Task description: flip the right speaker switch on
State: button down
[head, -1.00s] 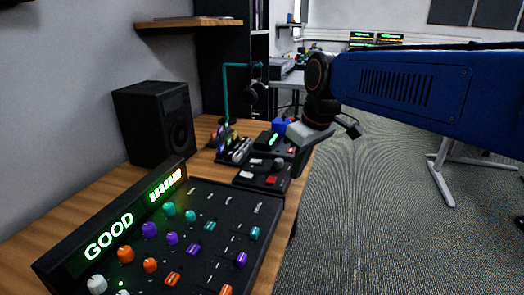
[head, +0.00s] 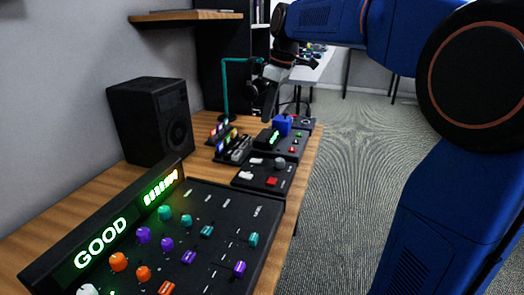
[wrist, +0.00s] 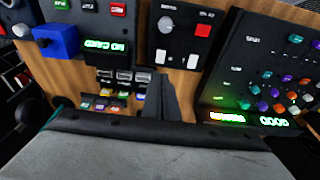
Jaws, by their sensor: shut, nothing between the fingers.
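A flat black box (head: 247,183) with a grey knob, a red button and two pale switches lies on the desk behind the mixer. It also shows at the top middle of the wrist view (wrist: 180,75). One pale switch (wrist: 161,56) is beside another pale switch (wrist: 193,62); I cannot read their labels or tell their positions. Grey levers (wrist: 123,76) on a small stand are left of the fingers. My gripper (head: 267,113) is shut and empty, pointing down above the desk's far part. Its dark fingers (wrist: 160,92) show in the wrist view, apart from the box.
A mixing console (head: 225,225) with a lit GOOD display fills the near desk. A black speaker (head: 150,120) stands at the left. A teal stand (head: 226,90), a row of coloured switches (head: 218,131) and a blue block (head: 282,125) are near my gripper. Open floor lies right.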

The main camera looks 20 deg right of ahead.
jog(key=shift+w+f, duration=0.1)
dwell(0.3)
send_over(256, 159)
jog(key=s+d, duration=0.1)
jog(key=s, duration=0.1)
jog(key=f, duration=1.2)
jog(key=shift+w+d, duration=0.2)
jog(key=shift+w, duration=0.05)
jog(key=shift+x, duration=0.8)
jog(key=shift+s+d, duration=0.15)
jog(key=shift+d, duration=0.05)
jog(key=shift+d+f, duration=0.15)
jog(key=shift+f, duration=0.1)
jog(key=shift+w+a+r, duration=0.35)
jog(key=shift+w+a, duration=0.05)
jog(key=shift+a, duration=0.2)
